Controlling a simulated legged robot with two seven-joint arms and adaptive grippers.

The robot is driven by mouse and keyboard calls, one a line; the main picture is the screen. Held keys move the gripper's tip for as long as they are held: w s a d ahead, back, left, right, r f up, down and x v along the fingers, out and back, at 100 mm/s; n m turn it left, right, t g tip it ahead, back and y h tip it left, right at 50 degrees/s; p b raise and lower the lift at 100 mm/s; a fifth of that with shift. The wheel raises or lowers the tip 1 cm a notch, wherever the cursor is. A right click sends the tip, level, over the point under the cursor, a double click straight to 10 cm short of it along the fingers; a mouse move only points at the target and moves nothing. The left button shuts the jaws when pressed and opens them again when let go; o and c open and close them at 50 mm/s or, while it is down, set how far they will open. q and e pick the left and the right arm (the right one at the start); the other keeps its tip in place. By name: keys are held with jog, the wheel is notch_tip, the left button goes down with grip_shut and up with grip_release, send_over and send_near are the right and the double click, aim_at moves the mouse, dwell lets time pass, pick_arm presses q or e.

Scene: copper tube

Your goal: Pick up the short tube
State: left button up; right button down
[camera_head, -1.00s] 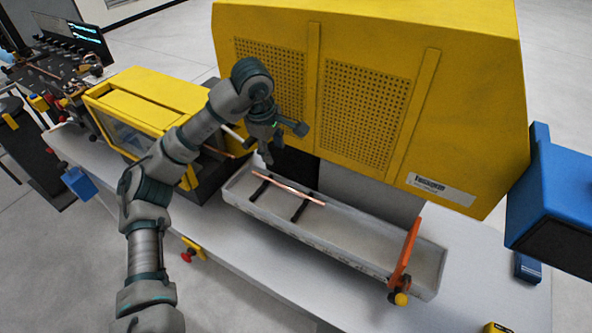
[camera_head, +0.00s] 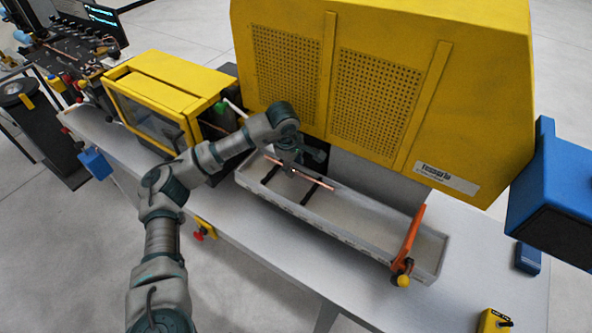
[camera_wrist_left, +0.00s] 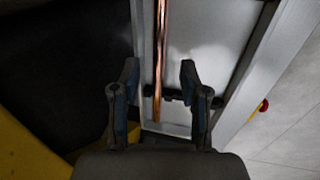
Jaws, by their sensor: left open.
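A short copper tube (camera_head: 318,175) lies across two dark supports in the long grey tray (camera_head: 385,228). In the left wrist view the copper tube (camera_wrist_left: 160,60) runs lengthwise between the two open fingers. My left gripper (camera_head: 292,168) is over the tube's left end in the head view and hides part of it. The left gripper (camera_wrist_left: 158,85) is open and empty in the wrist view, its fingers apart on either side of the tube. I cannot tell the exact height of the fingers above the tube. My right gripper is not in view.
A large yellow machine housing (camera_head: 385,60) stands right behind the tray. A smaller yellow machine (camera_head: 160,85) is to the left. An orange lever (camera_head: 408,240) crosses the tray's right end. A blue box (camera_head: 560,205) sits at the far right.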

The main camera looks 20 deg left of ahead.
pick_arm(q)
jog(key=shift+x, duration=1.1)
jog(key=shift+d, duration=0.15)
grip_shut()
jog(key=shift+r, duration=0.1)
